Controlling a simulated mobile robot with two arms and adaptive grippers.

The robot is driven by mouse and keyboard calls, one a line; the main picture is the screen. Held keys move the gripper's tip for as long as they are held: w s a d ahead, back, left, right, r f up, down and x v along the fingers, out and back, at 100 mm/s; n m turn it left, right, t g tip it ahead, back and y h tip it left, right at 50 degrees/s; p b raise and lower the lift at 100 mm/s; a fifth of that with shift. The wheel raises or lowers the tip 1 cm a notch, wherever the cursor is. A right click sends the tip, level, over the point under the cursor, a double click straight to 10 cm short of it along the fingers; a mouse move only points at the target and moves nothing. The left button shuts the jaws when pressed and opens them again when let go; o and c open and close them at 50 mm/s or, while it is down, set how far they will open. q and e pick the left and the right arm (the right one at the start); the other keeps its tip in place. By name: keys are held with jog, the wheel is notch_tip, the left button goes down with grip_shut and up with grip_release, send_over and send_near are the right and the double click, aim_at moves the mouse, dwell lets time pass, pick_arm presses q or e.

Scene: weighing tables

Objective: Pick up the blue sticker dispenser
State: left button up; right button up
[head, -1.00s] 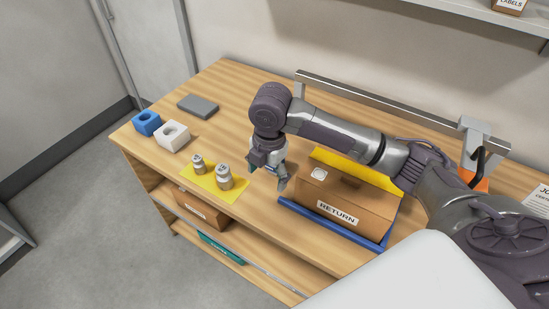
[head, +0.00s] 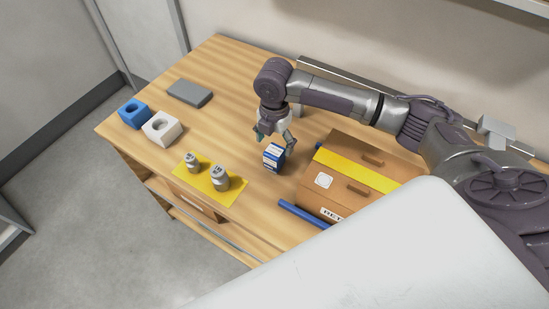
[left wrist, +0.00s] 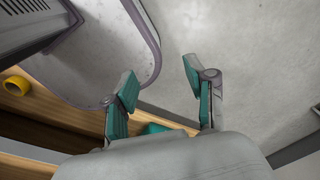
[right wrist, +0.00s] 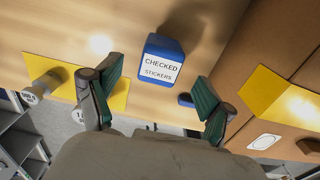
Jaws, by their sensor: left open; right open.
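The blue sticker dispenser (head: 273,157) stands on the wooden table between the yellow mat and the cardboard box. In the right wrist view the dispenser (right wrist: 162,62) shows a white label reading "CHECKED STICKERS". My right gripper (head: 274,138) is open just behind the dispenser in the head view. In the right wrist view the open right gripper (right wrist: 158,80) has the dispenser ahead, between the lines of its fingers, with nothing held. My left gripper (left wrist: 158,76) is open and empty in the left wrist view, and is not in the head view.
The cardboard box (head: 340,195) with a yellow strip stands right of the dispenser. Two metal weights stand on the yellow mat (head: 232,197) to the left.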

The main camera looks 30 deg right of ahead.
aim_at(275, 151)
jog(key=shift+w+f, duration=0.1)
jog(key=shift+f, duration=0.25)
jog(key=f, duration=0.1)
jog(key=p, duration=0.1)
jog(key=f+p, duration=0.1)
jog(key=shift+s+f, duration=0.25)
jog(key=shift+f, duration=0.1)
notch_tip(275, 151, down, 2)
jog(key=shift+f, duration=0.25)
jog(key=c, duration=1.4)
jog(key=shift+o, duration=0.2)
notch_tip(275, 151, up, 9)
jog(key=shift+w+r+b, duration=0.1)
jog(key=shift+b, duration=1)
pick_arm(q)
jog(key=shift+w+d, duration=0.2)
jog(key=shift+w, duration=0.5)
jog(key=shift+w+d, duration=0.2)
jog(key=shift+w, duration=0.45)
pick_arm(e)
jog(key=shift+r, duration=0.45)
